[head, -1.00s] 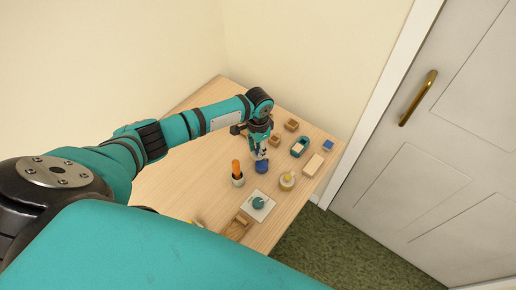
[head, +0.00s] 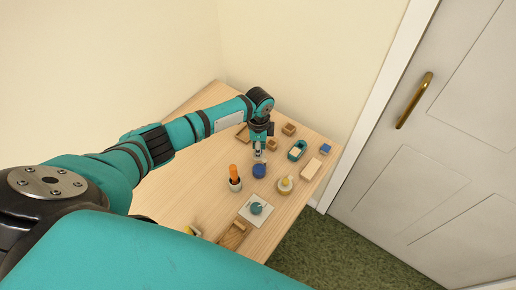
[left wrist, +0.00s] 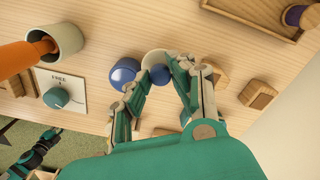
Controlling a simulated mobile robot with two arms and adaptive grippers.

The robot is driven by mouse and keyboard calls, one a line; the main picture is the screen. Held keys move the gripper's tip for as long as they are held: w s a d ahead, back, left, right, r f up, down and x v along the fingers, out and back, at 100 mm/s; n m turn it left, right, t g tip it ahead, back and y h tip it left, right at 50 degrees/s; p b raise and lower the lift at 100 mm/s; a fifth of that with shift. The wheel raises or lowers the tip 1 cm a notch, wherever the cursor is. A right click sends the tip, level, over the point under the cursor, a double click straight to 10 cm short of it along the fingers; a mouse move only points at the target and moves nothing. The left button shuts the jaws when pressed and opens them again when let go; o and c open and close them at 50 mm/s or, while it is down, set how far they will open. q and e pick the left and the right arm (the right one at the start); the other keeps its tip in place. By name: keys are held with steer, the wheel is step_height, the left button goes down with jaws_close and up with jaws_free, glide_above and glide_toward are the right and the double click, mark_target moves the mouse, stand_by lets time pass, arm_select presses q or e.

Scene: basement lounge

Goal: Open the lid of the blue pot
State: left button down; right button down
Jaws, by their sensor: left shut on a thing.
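The blue pot (head: 259,171) stands on the wooden table. In the left wrist view the pot (left wrist: 123,74) is at the left of my fingertips. My left gripper (head: 259,154) is above and slightly behind it. In the wrist view my left gripper (left wrist: 160,78) is shut on a round dark-blue knob (left wrist: 160,74). A pale disc (left wrist: 152,57) shows behind the knob, which looks like the lid, held apart from the pot. My right gripper (left wrist: 48,134) seems to show small at the lower left of the wrist view, over the carpet; its jaws are unclear.
Near the pot are a cup with an orange stick (head: 235,184), a cream jar with a yellow knob (head: 285,186) and a board with a teal dial (head: 242,208). Wooden blocks (head: 289,129) and a teal tray (head: 297,150) stand behind. The table's left part is clear.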

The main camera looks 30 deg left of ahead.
stand_by(0.4)
arm_select(q)
steer(key=c, duration=1.1)
jaws_free()
steer(key=shift+c, duration=0.2)
step_height(320, 180, up, 12)
